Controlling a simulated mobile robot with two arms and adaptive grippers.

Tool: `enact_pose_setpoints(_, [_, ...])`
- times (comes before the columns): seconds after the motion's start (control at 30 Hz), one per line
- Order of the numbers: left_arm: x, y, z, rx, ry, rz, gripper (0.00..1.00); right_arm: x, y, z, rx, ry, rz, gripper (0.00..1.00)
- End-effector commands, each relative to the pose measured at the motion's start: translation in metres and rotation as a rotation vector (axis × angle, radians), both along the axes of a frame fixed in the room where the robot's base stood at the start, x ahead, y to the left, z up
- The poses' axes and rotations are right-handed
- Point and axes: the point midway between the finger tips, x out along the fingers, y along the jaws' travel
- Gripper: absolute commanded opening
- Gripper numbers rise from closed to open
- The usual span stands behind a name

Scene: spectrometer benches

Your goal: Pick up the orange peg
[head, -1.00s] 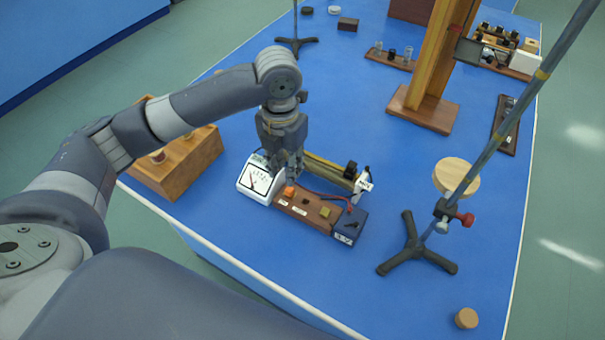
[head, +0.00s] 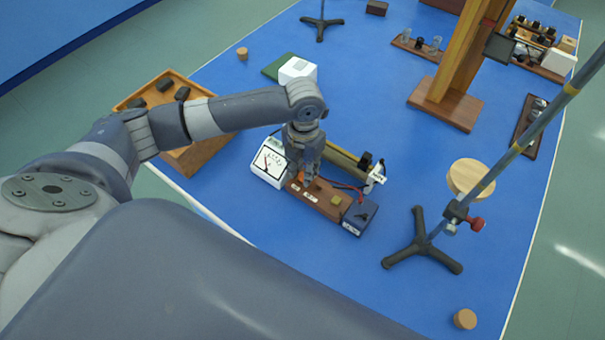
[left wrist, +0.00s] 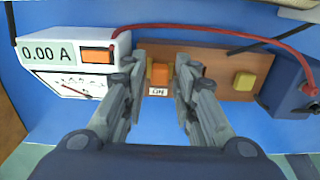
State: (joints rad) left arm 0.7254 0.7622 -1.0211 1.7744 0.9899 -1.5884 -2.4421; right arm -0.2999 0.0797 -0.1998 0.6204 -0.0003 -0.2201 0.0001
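The orange peg (left wrist: 160,73) stands on the brown wooden board, above a small white label. In the head view the peg (head: 301,176) is partly hidden by my gripper. My left gripper (left wrist: 161,66) points down at it, with one finger on each side of the peg. A small gap shows between each finger and the peg, so the gripper is open. In the head view my left gripper (head: 304,177) is low over the board's left part. My right gripper is in neither view.
The white ammeter (left wrist: 75,60), reading 0.00 A, is just left of the gripper. A yellow peg (left wrist: 244,81) and a dark blue box (left wrist: 292,88) are on the right. A red wire arches behind. A stand (head: 424,241) stands further right, with clear blue tabletop before it.

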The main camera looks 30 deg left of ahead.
Motion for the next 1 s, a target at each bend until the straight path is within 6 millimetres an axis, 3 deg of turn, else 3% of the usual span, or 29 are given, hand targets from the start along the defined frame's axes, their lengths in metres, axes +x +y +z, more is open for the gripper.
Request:
enact_pose_setpoints(0.3, [0.000,0.000,-0.007,0.001,-0.001,-0.001,0.27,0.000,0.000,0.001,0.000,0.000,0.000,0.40])
enact_pose_setpoints(0.43, [0.000,0.000,-0.007,0.001,-0.001,-0.001,0.00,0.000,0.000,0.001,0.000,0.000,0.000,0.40])
enact_pose_setpoints(0.83, [0.000,0.000,-0.005,0.001,-0.002,0.000,0.00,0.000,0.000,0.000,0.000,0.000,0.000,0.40])
enact_pose_setpoints(1.0, [0.001,0.000,0.007,-0.001,-0.004,-0.001,0.00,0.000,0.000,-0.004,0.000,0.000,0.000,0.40])
